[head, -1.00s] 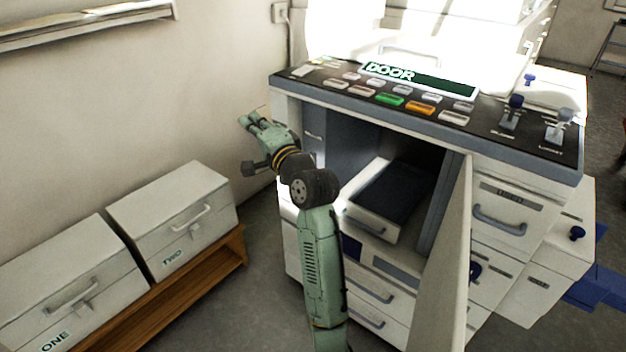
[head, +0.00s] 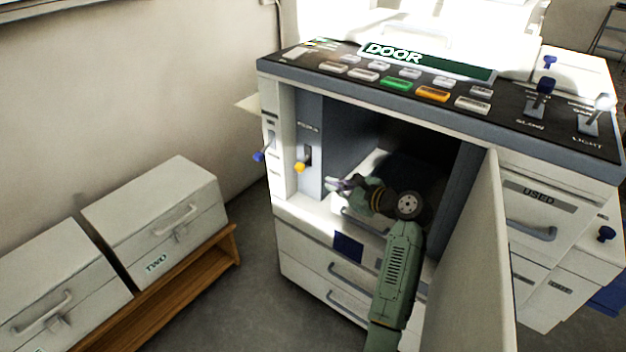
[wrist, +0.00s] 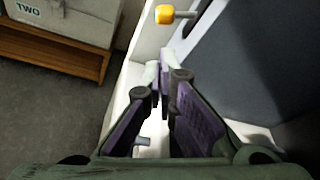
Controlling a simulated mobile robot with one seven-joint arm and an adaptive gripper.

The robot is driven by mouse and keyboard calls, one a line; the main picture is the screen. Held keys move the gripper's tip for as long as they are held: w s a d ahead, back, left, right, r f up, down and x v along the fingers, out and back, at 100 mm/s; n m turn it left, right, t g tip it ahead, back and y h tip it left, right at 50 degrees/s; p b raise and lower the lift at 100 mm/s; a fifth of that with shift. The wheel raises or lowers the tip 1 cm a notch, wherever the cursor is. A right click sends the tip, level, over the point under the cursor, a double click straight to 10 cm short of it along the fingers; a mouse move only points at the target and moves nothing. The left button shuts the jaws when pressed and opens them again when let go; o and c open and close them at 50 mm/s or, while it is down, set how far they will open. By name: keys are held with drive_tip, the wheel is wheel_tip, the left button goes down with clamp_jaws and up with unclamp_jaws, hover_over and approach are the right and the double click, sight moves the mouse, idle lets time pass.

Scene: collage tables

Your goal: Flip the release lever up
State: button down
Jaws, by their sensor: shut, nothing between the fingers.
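A lever with a yellow knob (head: 300,167) sticks out of the grey panel at the left inside of the open machine. Its knob is low, below a small label too small to read. The yellow knob also shows at the top of the wrist view (wrist: 165,14), beyond the fingertips. My gripper (head: 335,184) is inside the machine's opening, to the right of the lever and slightly lower, apart from it. In the wrist view my gripper (wrist: 158,75) has its fingertips together and empty.
The open door (head: 480,250) stands right of my arm. A tray (head: 365,222) lies behind my gripper. A blue-knobbed lever (head: 259,155) is on the machine's outer left side. The control panel (head: 420,85) overhangs the opening. Boxes (head: 160,215) stand on a wooden bench at left.

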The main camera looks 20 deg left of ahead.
sight(303, 163)
drive_tip(key=x, duration=1)
drive_tip(key=shift+r+p, duration=0.2)
drive_tip(key=shift+p, duration=0.3)
